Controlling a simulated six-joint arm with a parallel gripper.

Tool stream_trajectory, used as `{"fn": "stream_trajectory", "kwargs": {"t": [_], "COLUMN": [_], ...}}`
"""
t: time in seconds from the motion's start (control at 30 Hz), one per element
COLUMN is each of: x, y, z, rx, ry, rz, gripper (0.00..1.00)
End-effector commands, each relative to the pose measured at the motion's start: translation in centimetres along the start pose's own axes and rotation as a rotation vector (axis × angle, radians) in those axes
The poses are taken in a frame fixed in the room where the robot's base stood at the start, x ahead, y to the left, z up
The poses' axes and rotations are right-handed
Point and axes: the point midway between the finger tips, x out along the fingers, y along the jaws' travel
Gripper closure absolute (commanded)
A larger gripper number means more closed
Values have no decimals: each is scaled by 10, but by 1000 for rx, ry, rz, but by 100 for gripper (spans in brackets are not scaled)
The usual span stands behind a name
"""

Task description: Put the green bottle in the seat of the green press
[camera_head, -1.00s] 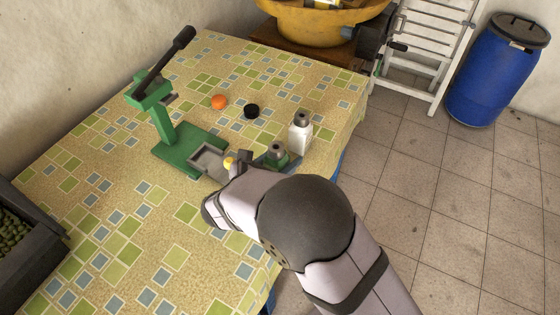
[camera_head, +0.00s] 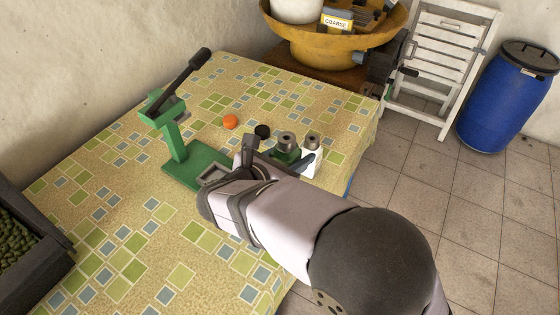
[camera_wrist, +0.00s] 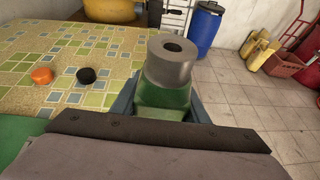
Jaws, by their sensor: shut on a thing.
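The green bottle (camera_head: 286,156) with a grey collar is between the fingers of my gripper (camera_head: 279,160), which is shut on it. In the wrist view the bottle (camera_wrist: 166,97) stands upright between the jaws, its open grey mouth facing up. I cannot tell whether its base touches the table. The green press (camera_head: 176,146) stands on the table to the left, its black lever raised. Its grey seat (camera_head: 212,174) is partly hidden by my wrist. The seat is left of the bottle. In the wrist view a green surface shows at the lower left.
A white bottle (camera_head: 311,155) stands just right of the green one. An orange cap (camera_head: 230,122) and a black cap (camera_head: 262,131) lie on the table (camera_head: 150,205) behind the press base. A dark crate (camera_head: 40,240) of green olives is at left; a yellow bowl (camera_head: 335,50) is behind.

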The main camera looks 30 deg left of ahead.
Motion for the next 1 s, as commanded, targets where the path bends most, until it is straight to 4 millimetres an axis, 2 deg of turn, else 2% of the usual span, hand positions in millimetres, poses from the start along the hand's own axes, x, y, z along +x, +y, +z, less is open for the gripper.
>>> {"fn": "stream_trajectory", "kwargs": {"t": [0.17, 0.37, 0.73, 1.0], "x": [-1, -3, -18, -35], "y": [4, 25, 102, 148], "z": [2, 4, 6, -2], "rx": [3, 3, 4, 0], "ry": [-4, -13, -34, -30], "rz": [2, 5, 12, 17], "gripper": [94, 94, 94, 94]}}
